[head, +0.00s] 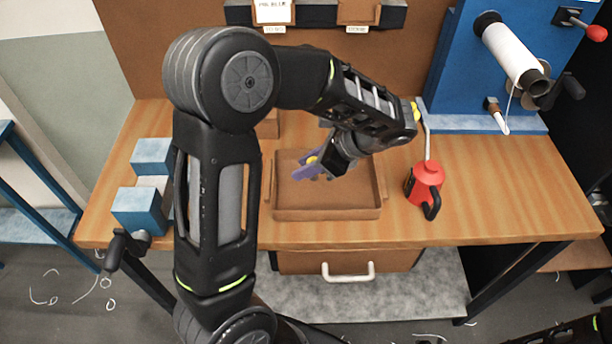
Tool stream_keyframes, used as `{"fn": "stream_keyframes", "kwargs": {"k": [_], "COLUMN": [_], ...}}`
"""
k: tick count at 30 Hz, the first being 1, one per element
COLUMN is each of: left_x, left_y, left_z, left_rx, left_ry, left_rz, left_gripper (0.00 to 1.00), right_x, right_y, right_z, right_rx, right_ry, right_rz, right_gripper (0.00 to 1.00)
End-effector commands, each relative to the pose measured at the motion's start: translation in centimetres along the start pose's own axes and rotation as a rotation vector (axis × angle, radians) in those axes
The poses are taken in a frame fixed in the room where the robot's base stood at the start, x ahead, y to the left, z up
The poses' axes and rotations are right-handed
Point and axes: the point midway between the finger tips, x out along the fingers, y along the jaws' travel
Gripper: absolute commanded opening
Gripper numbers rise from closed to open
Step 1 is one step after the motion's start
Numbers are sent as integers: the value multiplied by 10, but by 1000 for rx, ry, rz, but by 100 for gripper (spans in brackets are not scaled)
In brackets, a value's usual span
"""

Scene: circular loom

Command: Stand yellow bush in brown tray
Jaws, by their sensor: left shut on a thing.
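The brown tray (326,214) lies on the wooden bench, a shallow box with low walls. The visible part of the tray floor is empty. My right gripper is out of view.
A red oil can (425,182) with a tall spout stands right of the tray. Blue blocks (139,208) sit at the bench's left. A blue stand with a white roll (515,55) is at the back right. A drawer (347,262) hangs under the bench. The right front bench top is clear.

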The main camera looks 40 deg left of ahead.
Motion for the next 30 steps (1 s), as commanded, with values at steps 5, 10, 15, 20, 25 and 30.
{"fn": "stream_keyframes", "kwargs": {"k": [5,10,15,20,25,30], "left_x": [20,27,27,28,28,28], "left_y": [0,0,0,0,0,0], "left_z": [-17,-24,-23,-24,-24,-24], "left_rx": [3,0,0,0,0,0], "left_ry": [-2,0,0,0,0,0], "left_rz": [3,0,0,0,0,0], "left_gripper": [0,0,0,34,48,51], "right_x": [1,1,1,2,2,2], "right_y": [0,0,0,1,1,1], "right_z": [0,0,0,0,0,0], "right_rx": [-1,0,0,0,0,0], "right_ry": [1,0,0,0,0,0], "right_rz": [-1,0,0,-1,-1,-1], "right_gripper": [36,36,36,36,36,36]}}
